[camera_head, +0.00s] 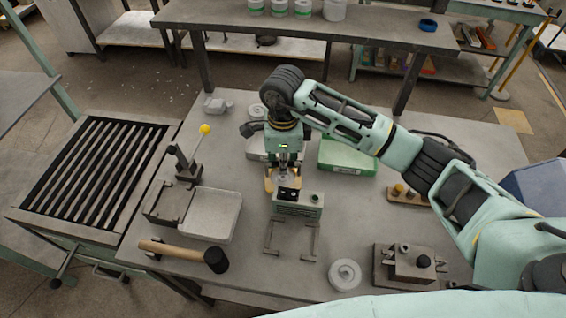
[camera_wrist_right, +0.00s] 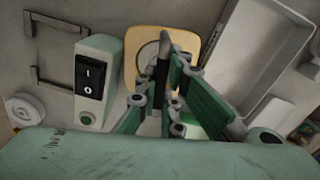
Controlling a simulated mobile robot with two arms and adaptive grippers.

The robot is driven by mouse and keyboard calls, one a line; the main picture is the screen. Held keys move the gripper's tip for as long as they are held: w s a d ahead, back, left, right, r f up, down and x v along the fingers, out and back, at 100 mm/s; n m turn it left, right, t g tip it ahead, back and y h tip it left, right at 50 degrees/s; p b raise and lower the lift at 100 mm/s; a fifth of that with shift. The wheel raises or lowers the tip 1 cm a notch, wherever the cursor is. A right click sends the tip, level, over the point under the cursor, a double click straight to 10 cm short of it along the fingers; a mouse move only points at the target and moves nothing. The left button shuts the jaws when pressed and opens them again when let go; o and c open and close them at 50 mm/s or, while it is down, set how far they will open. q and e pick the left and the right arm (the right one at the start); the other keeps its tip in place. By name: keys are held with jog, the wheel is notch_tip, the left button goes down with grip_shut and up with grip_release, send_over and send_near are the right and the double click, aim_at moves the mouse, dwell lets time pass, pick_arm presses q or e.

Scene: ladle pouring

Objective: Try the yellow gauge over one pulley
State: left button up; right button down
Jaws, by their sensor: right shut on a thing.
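A yellow-tan plate, which looks like the yellow gauge (camera_head: 269,184), sits at my right gripper (camera_head: 284,170), beside a small green switch box (camera_head: 298,207). In the right wrist view the gauge (camera_wrist_right: 182,39) has rounded corners, and a pale round part shows within it. A grey pulley-like disc (camera_head: 345,274) lies at the table's front, and another (camera_head: 257,112) at the back. My left gripper is not in view.
A metal tray (camera_head: 222,217), a lever press with a yellow knob (camera_head: 187,165) and a mallet (camera_head: 185,251) lie to the left. A clamp block (camera_head: 408,264) stands front right, a green case (camera_head: 347,155) behind. Bare tabletop (camera_head: 360,220) lies right of the switch box.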

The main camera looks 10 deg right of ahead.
jog(key=c, duration=1.8)
grip_release()
notch_tip(320, 180, up, 12)
jog(key=shift+r, duration=0.1)
